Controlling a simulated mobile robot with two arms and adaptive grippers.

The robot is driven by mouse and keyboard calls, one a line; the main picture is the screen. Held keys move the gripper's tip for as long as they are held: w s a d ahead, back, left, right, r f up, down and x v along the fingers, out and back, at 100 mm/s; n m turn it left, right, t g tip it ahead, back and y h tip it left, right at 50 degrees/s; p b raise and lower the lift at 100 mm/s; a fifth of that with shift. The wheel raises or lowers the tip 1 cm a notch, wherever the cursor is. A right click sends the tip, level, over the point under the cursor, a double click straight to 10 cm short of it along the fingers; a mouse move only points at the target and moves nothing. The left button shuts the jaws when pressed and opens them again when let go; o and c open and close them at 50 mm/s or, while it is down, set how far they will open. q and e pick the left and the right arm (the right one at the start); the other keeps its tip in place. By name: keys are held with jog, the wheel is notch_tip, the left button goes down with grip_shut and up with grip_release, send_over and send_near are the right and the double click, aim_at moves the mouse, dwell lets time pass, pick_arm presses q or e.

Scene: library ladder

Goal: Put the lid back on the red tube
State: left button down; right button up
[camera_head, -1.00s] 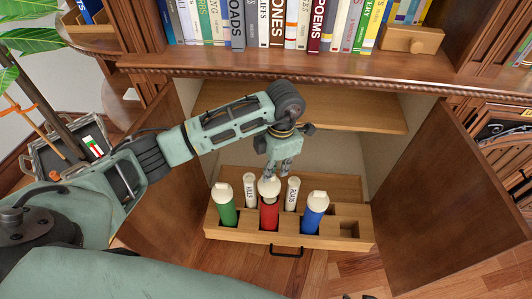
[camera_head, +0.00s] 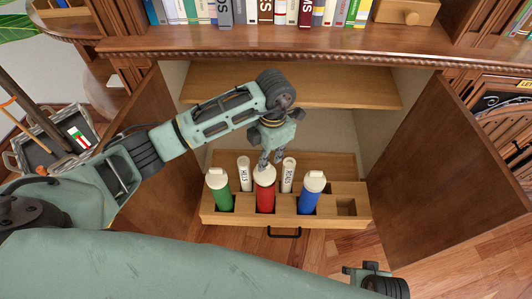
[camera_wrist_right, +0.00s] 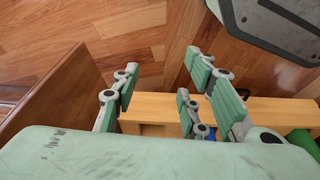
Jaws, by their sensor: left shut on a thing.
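The red tube (camera_head: 265,198) stands upright in the middle slot of the wooden drawer rack (camera_head: 240,221). The cream lid (camera_head: 264,176) is at the tube's top, in line with it, and no clear gap shows between them. My left gripper (camera_head: 268,158) points down from above with its fingers shut on the lid. Whether the lid is fully seated cannot be told. My right gripper shows in part at the lower right of the head view. In the right wrist view, its fingers (camera_wrist_right: 160,75) are spread, with nothing between them.
A green tube (camera_head: 220,200) and a blue tube (camera_head: 310,200), both with cream lids, stand on either side. Two white labelled rolls (camera_head: 288,175) are behind. An empty slot (camera_head: 346,206) is at the right. Open cabinet doors (camera_head: 450,170) flank the drawer; a shelf (camera_head: 330,88) is above.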

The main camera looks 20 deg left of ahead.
aim_at(269, 163)
pick_arm(q)
jog(key=shift+f+b, duration=0.35)
jog(key=shift+f, duration=0.3)
jog(key=shift+a+f, duration=0.1)
jog(key=shift+f, duration=0.1)
jog(key=shift+f+b, duration=0.35)
jog(key=shift+b, duration=0.1)
jog(key=shift+f+b, duration=0.35)
jog(key=shift+f, duration=0.1)
pick_arm(e)
jog(key=w+v, duration=0.2)
jog(key=v, duration=0.6)
jog(key=shift+w+d+r+t, duration=0.2)
jog(key=shift+d+r+t, duration=0.05)
jog(key=shift+r+t, duration=0.1)
pick_arm(q)
jog(key=shift+w, duration=0.1)
jog(key=shift+d, duration=0.2)
pick_arm(e)
jog(key=shift+r, duration=0.4)
jog(key=shift+s+f, duration=0.15)
jog(key=shift+f, duration=0.1)
